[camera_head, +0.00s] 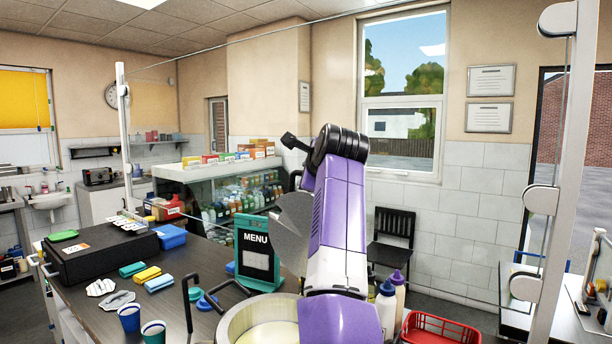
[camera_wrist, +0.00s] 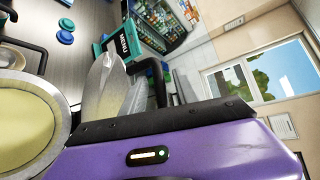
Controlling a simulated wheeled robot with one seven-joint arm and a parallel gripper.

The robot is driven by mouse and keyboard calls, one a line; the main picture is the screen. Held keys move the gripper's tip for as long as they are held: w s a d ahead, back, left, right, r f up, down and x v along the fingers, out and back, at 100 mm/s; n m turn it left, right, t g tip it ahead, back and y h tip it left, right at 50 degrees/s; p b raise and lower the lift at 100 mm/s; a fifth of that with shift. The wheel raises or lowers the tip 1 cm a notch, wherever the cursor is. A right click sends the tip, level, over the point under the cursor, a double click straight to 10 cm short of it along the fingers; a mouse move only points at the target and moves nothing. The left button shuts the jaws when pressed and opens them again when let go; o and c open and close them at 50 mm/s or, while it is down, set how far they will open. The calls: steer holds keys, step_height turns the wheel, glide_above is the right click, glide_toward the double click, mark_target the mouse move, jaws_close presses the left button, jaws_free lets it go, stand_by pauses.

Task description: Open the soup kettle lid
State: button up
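The soup kettle (camera_head: 232,329) stands at the bottom middle of the head view, and its round rim also shows at the left of the wrist view (camera_wrist: 58,112). Its top is uncovered, showing pale yellow soup. A grey metal plate, apparently the kettle lid (camera_head: 291,224), stands steeply raised beside my purple arm; it also shows in the wrist view (camera_wrist: 101,88). A black bent handle (camera_wrist: 158,78) is just right of it. My gripper's purple and black body (camera_wrist: 165,125) is close to the lid. Its fingers are hidden, and I cannot tell whether they touch the lid or handle.
A menu stand (camera_head: 257,250) is behind the kettle. Cups (camera_head: 129,317), coloured blocks (camera_head: 147,275) and a black box (camera_head: 100,252) are on the counter to the left. Squeeze bottles (camera_head: 387,302) and a red basket (camera_head: 438,329) stand right of my arm.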

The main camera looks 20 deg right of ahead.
steer(key=b+v, duration=0.3)
steer(key=v, duration=0.4)
steer(key=shift+s, duration=0.3)
steer(key=shift+r, duration=0.15)
step_height(320, 180, up, 7)
steer(key=d+n+t+h, duration=0.2)
steer(key=n+t, duration=0.1)
steer(key=s+a+f+n+t+y+b, duration=0.1)
steer(key=s+f+n+t, duration=0.1)
steer(key=s+f+n, duration=0.7)
steer(key=s+a+f+n+t, duration=0.15)
steer(key=s+f, duration=0.25)
steer(key=f, duration=1)
steer(key=s+a+f+n+t+y+b, duration=0.1)
steer(key=s+f+n+t, duration=0.1)
steer(key=s+f+n, duration=0.7)
steer(key=s+a+f+g, duration=0.1)
steer(key=s+f+g, duration=0.1)
steer(key=s+f, duration=0.6)
steer(key=s+a+f+g+y+b, duration=0.1)
steer(key=s+f+g, duration=0.2)
steer(key=s+f, duration=0.6)
steer(key=s+a+f+g+b, duration=0.1)
steer(key=s+f, duration=0.7)
steer(key=s, duration=1.4)
steer(key=shift+s+a+f+g+y, duration=0.25)
steer(key=shift+a+g, duration=0.2)
steer(key=shift+g, duration=0.6)
steer(key=shift+w+r+n, duration=0.1)
steer(key=shift+n, duration=0.15)
